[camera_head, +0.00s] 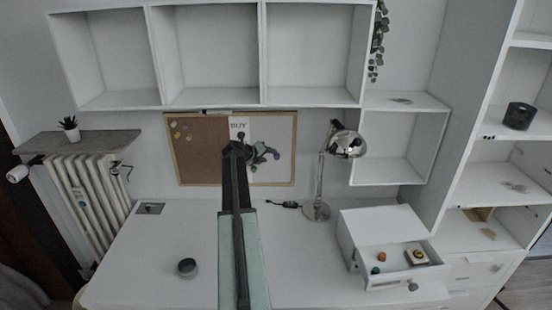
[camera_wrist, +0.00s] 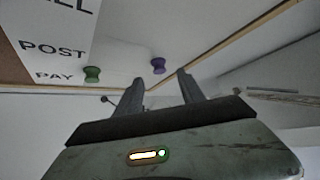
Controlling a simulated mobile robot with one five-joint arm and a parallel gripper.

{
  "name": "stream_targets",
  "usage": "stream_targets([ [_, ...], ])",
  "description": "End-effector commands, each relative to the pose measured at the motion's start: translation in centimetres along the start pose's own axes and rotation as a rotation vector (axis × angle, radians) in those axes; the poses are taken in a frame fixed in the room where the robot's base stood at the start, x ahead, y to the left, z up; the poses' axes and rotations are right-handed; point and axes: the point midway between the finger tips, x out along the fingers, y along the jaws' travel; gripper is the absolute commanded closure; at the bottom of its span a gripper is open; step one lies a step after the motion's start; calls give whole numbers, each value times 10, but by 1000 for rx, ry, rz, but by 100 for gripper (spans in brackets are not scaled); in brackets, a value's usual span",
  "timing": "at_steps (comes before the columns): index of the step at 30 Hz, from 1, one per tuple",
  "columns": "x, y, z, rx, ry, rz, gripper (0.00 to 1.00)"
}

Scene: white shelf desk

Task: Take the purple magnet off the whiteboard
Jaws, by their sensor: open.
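The purple magnet (camera_wrist: 158,65) sits on the white half of the board in the wrist view, just beyond the gap between my fingertips. It also shows as a small dark purple spot in the head view (camera_head: 277,155). The whiteboard (camera_head: 283,130) is the white right half of a wood-framed board on the wall. Its left half is cork. My gripper (camera_wrist: 160,86) is open and empty, its two fingers pointing toward the board with the magnet between them in the picture. No contact with the magnet shows. In the head view my arm hides part of the board.
A green magnet (camera_wrist: 92,74) is on the board left of the purple one. A desk lamp (camera_head: 345,145) stands right of the board. Shelves (camera_head: 210,98) hang above. An open drawer (camera_head: 405,262) holds small items, and a dark cup (camera_head: 187,267) stands on the desk (camera_head: 150,250).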

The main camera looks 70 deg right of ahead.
Motion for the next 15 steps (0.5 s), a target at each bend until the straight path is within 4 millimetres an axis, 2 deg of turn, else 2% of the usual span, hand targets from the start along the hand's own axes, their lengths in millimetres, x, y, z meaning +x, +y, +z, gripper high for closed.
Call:
stream_targets([
  [1, 10, 3, -1, 1, 0, 0, 53],
  [5, 12, 2, 0, -1, -1, 0, 53],
  [8, 21, 4, -2, -1, -1, 0, 53],
  [15, 61, 7, -4, -2, -3, 0, 53],
])
